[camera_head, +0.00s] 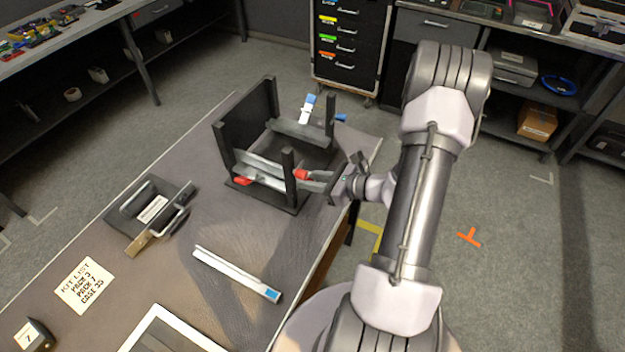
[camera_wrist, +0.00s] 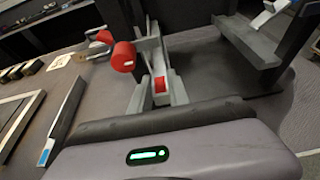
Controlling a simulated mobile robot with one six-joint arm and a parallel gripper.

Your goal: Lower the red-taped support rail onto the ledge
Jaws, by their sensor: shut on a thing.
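The grey support rail with red tape (camera_head: 302,174) is at the front side of the black rack (camera_head: 249,120). My gripper (camera_head: 328,183) is shut on the rail's right end, by the rack's front right post. The rail runs left from it, low between the posts. Grey ledge bars (camera_head: 258,167) lie close along it; I cannot tell whether the rail touches them. A second red piece (camera_head: 242,181) shows at the lower left. In the wrist view, the red-taped rail (camera_wrist: 160,84) runs away from my gripper, with a red round part (camera_wrist: 123,57) beside it.
A blue-ended bar (camera_head: 235,273) lies on the workbench (camera_head: 185,220). A blue-taped piece (camera_head: 306,109) stands at the rack's rear ledge (camera_head: 300,131). A black tray (camera_head: 150,208) and kit list (camera_head: 84,285) lie left. The bench's right edge is close to my gripper.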

